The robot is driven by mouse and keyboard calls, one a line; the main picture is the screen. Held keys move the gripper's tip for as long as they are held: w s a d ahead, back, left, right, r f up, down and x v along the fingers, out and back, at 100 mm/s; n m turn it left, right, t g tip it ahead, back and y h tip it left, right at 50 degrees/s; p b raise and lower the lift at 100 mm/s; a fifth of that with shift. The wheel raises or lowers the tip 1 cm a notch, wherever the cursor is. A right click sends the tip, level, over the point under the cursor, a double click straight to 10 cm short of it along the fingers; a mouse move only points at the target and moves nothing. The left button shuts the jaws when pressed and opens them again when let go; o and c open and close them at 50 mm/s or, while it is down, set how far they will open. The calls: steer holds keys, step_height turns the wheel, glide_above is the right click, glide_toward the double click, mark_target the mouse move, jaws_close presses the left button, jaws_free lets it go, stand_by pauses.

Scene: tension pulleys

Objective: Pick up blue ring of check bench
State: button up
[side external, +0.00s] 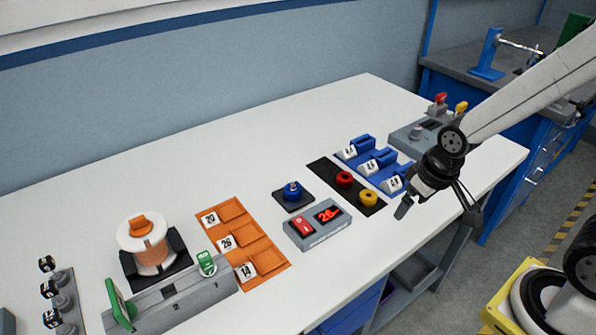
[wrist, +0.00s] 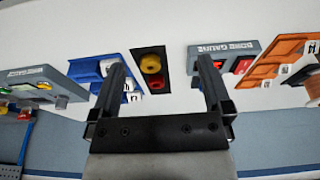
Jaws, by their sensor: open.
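The blue ring (side external: 292,189) sits on a small dark square pad (side external: 304,204) near the middle of the white bench, in the side view.
A black strip (side external: 325,171) holds a red ring (side external: 344,179) and a yellow ring (side external: 368,199) between the pad and my gripper. A grey gauge box (side external: 319,233) with a red display stands in front of the pad. Blue holders (side external: 375,165) and orange trays (side external: 240,235) flank these.

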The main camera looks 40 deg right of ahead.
steer(key=shift+w, duration=0.1)
steer(key=shift+c, duration=0.2)
stand_by(0.4)
steer(key=n+y, duration=0.4)
steer(key=n, duration=0.8)
glide_toward(294, 185)
step_height(294, 185, down, 3)
steer(key=shift+w+a+r+x, duration=0.1)
steer(key=shift+w+x, duration=0.05)
steer(key=shift+x, duration=1.15)
steer(key=shift+w+a+r+x, duration=0.1)
steer(key=shift+w+x, duration=0.05)
steer(key=shift+x, duration=1.15)
steer(key=shift+w+a+x, duration=0.1)
steer(key=shift+w+x, duration=0.05)
steer(key=shift+x, duration=1.15)
steer(key=shift+d, duration=0.1)
jaws_close()
